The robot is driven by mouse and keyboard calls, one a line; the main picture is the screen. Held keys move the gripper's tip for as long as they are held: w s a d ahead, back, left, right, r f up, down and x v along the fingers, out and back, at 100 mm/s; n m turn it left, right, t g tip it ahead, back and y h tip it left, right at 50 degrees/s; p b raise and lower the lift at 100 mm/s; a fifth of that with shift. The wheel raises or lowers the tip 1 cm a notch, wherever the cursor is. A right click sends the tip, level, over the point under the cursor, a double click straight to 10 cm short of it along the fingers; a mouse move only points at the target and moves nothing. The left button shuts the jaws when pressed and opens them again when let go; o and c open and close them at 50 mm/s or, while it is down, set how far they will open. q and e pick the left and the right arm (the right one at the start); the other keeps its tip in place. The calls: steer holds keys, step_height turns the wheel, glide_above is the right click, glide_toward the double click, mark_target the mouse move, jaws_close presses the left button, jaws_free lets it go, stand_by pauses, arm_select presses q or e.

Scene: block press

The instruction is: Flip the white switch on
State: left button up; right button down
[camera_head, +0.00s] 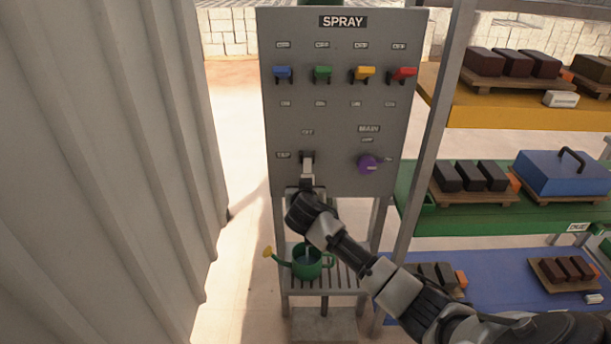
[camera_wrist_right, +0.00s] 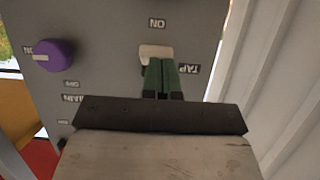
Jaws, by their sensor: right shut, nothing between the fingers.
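The white switch (camera_head: 307,168) is on the lower left of the grey SPRAY panel (camera_head: 335,120), beside a TAP label and below a small label that seems to read OFF. In the right wrist view the white switch (camera_wrist_right: 155,52) shows upside down, with an ON label (camera_wrist_right: 157,23) on its far side. My right gripper (camera_head: 306,187) is at the switch from below in the head view. Its green fingertips (camera_wrist_right: 161,75) are together and empty, right at the switch's edge; I cannot tell if they touch it. The lever's exact tilt is unclear. My left gripper is out of view.
A purple knob (camera_head: 368,165) is right of the switch. Blue (camera_head: 283,72), green (camera_head: 322,73), yellow (camera_head: 363,73) and red (camera_head: 403,73) switches line the panel above. A green watering can (camera_head: 307,262) stands below. A corrugated wall is at left, loaded shelves at right.

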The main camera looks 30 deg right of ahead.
steer(key=v, duration=1)
steer(key=shift+b, duration=0.35)
steer(key=shift+w+r, duration=0.1)
